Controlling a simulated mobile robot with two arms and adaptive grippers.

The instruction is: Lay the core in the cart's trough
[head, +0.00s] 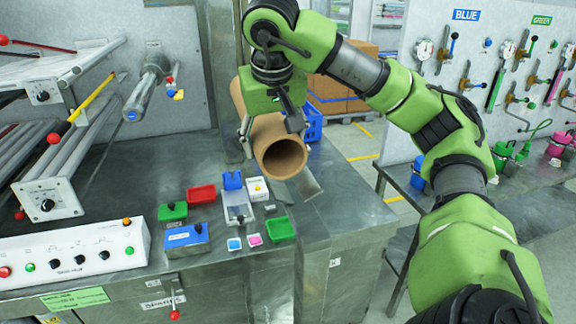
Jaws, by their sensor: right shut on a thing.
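The core is a brown cardboard tube (265,135), hollow, with its open end facing me. My right gripper (268,128) reaches down over it from above, one finger on each side, and is shut on it. The tube lies lengthwise away from me, above the right end of the steel bench; I cannot tell whether it touches anything below. No trough is clearly visible. My left gripper is out of view.
The steel bench (130,185) holds small red, green and blue trays, a blue box (187,237) and a white control panel (75,252). A machine with rollers (50,160) stands left. A blue crate (314,124) and cardboard boxes are behind the tube. Another bench stands right.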

